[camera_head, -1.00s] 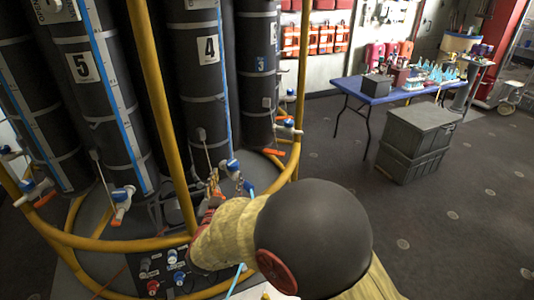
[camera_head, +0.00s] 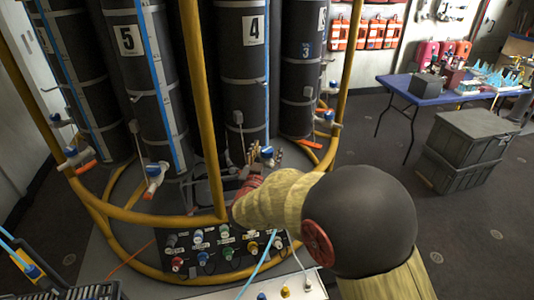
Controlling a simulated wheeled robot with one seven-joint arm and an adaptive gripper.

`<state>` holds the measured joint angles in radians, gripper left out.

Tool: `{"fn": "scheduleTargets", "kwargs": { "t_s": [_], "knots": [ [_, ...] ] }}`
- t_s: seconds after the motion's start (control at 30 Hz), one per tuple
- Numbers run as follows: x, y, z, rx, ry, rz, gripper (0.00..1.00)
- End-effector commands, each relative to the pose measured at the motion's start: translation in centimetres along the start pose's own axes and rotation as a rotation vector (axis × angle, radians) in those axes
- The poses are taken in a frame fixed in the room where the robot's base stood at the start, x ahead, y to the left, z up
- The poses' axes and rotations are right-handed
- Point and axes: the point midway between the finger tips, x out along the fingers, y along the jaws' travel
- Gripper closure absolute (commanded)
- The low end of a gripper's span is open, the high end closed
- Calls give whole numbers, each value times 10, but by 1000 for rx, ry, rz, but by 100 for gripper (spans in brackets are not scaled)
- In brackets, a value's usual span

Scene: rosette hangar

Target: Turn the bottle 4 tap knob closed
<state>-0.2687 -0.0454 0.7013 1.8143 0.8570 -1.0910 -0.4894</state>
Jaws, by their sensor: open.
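Bottle 4 (camera_head: 243,75) is a tall black cylinder with a white "4" label and a blue stripe, standing inside the yellow rail frame. Its tap knob (camera_head: 267,152) is blue and white, near the bottle's foot. My gripper (camera_head: 258,157) is open, reaching in from the right at the tap's height, with its fingers close around or beside the knob. I cannot tell whether they touch it. The lower tap body is partly hidden behind my gripper and wrist.
Bottle 5 (camera_head: 136,75) and its tap (camera_head: 156,172) stand left; another bottle (camera_head: 303,65) stands right. A yellow rail (camera_head: 200,110) rises just left of my gripper. A control panel (camera_head: 218,250) lies in front. A blue table (camera_head: 425,88) and grey crates (camera_head: 465,145) stand right.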

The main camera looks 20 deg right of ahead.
Motion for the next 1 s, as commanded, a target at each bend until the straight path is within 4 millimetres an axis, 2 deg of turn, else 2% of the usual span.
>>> {"fn": "scheduleTargets", "kwargs": {
  "t_s": [0.13, 0.9, 1.0],
  "knots": [
    [0, 0, 0, 0, 0, 0, 49],
    [0, 0, 0, 0, 0, 0, 93],
    [0, 0, 0, 0, 0, 3, 94]
  ]
}}
